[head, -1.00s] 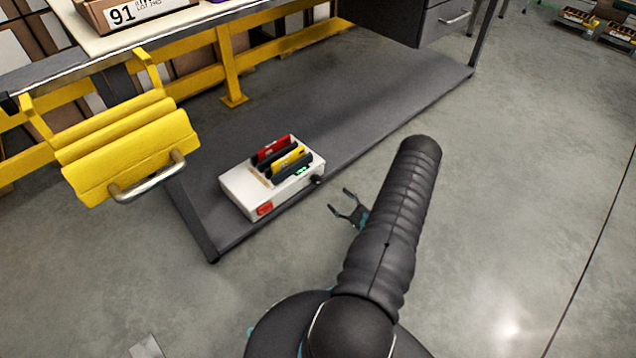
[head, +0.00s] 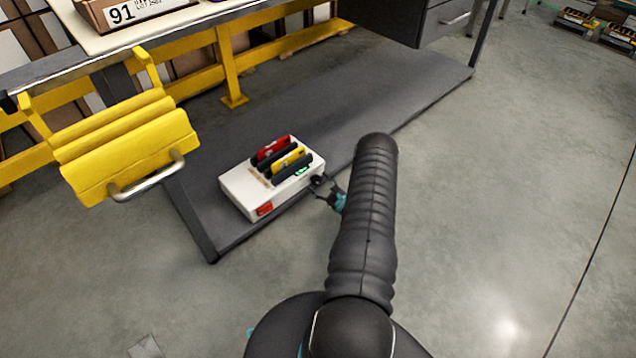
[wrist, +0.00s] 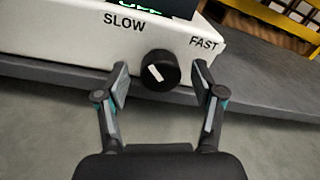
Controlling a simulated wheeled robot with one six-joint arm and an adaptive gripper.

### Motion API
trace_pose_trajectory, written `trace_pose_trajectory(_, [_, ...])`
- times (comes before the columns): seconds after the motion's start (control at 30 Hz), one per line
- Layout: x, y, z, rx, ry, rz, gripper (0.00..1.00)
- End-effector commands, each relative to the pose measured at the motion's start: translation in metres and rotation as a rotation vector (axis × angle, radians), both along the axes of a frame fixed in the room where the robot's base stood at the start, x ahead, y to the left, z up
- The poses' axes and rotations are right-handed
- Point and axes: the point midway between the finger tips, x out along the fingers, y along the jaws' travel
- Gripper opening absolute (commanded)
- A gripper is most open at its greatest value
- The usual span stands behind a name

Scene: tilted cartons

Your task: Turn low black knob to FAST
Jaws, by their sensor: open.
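The black knob (wrist: 160,70) sits on the front face of a white charger box (head: 236,190), between the printed words SLOW on the left and FAST on the right. Its white pointer mark is tilted, with its upper end toward the left, on the SLOW side. My gripper (wrist: 162,84) is open, with one finger on each side of the knob and a gap visible on both sides. In the head view my gripper (head: 325,190) is at the box's right front corner, partly hidden behind my arm.
The box stands on a low grey shelf (head: 400,95) under a workbench. Red, yellow and black packs stand in its top. A yellow bin-like piece with a metal handle (head: 148,176) is at the left. The concrete floor (head: 520,200) at the right is clear.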

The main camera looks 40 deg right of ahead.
Motion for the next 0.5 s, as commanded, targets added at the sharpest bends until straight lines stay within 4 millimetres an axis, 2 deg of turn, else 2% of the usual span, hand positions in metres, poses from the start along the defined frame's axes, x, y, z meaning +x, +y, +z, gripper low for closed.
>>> trace_pose_trajectory(0.13, [0.0094, 0.0006, 0.0001, 0.000, -0.001, 0.000, 0.68])
trace_pose_trajectory(0.43, [0.0109, 0.0005, 0.0002, 0.001, 0.000, -0.001, 0.68])
trace_pose_trajectory(0.47, [0.0109, 0.0005, 0.0002, 0.001, 0.000, -0.001, 0.63])
trace_pose_trajectory(0.5, [0.0109, 0.0005, 0.0001, 0.001, 0.000, -0.001, 0.53])
